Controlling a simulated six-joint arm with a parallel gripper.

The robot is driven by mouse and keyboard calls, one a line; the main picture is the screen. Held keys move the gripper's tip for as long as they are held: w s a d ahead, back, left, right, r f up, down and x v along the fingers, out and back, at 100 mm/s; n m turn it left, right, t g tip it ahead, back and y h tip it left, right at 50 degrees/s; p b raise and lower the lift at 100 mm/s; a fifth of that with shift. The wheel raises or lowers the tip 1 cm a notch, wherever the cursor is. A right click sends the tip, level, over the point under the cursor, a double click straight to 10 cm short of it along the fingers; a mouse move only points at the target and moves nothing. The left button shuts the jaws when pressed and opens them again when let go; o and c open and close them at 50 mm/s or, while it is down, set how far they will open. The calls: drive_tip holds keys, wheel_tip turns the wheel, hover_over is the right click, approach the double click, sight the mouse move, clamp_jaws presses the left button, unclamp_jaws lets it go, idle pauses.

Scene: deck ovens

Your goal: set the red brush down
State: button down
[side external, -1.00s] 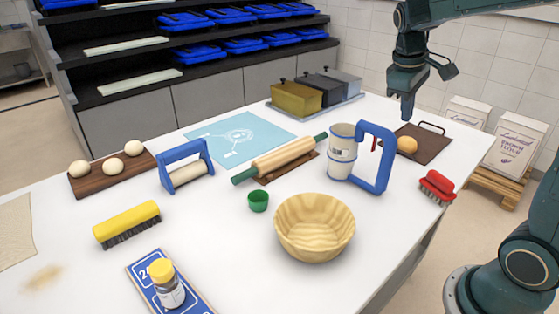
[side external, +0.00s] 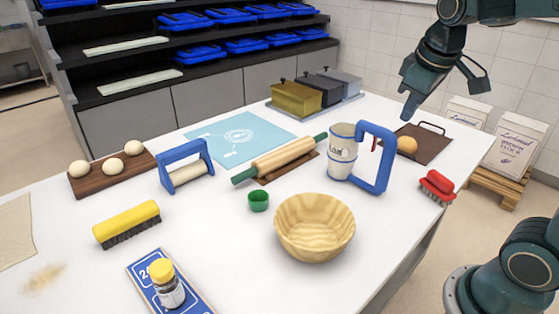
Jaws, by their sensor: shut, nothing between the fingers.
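The red brush (side external: 437,186) has a red back and dark bristles. It rests on the white table at its right edge, in front of the brown board. My gripper (side external: 406,112) is shut and empty. It hangs in the air above the back right of the table, over the brown board, well apart from the brush. Nothing hides the brush from this side.
A brown board (side external: 436,150) with a handle and a round dough piece (side external: 407,145) lies behind the brush. A white-and-blue sifter with a large blue handle (side external: 384,160) stands to its left. A wooden bowl (side external: 315,226) is nearer the front. Flour bags (side external: 513,150) stand beyond the table.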

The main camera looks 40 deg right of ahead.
drive_tip(key=shift+t+y, duration=0.4)
drive_tip(key=shift+t, duration=0.3)
drive_tip(key=shift+s+a+r, duration=0.2)
drive_tip(key=shift+s+a, duration=0.4)
drive_tip(key=shift+a, duration=0.3)
drive_tip(key=shift+s+a+r, duration=0.2)
drive_tip(key=shift+s+a, duration=0.35)
drive_tip(key=shift+a, duration=0.35)
drive_tip(key=w+d+f+g+h, duration=0.1)
drive_tip(key=w+d+f+g, duration=0.2)
drive_tip(key=d, duration=0.3)
drive_tip(key=w+d+f+g+h, duration=0.1)
drive_tip(key=w+d+f+g, duration=0.2)
drive_tip(key=d, duration=0.4)
drive_tip(key=d+f+g+y, duration=0.1)
drive_tip(key=d+f+g, duration=0.2)
drive_tip(key=f, duration=0.3)
drive_tip(key=w+d+f+g+y, duration=0.1)
drive_tip(key=d+f+g+y, duration=0.1)
drive_tip(key=d+f, duration=0.3)
wheel_tip(320, 180, down, 2)
drive_tip(key=shift+w+d+f+m+g, duration=0.1)
drive_tip(key=shift+w+d+m+g, duration=0.2)
drive_tip(key=shift+m+g, duration=0.1)
drive_tip(key=shift+s, duration=0.25)
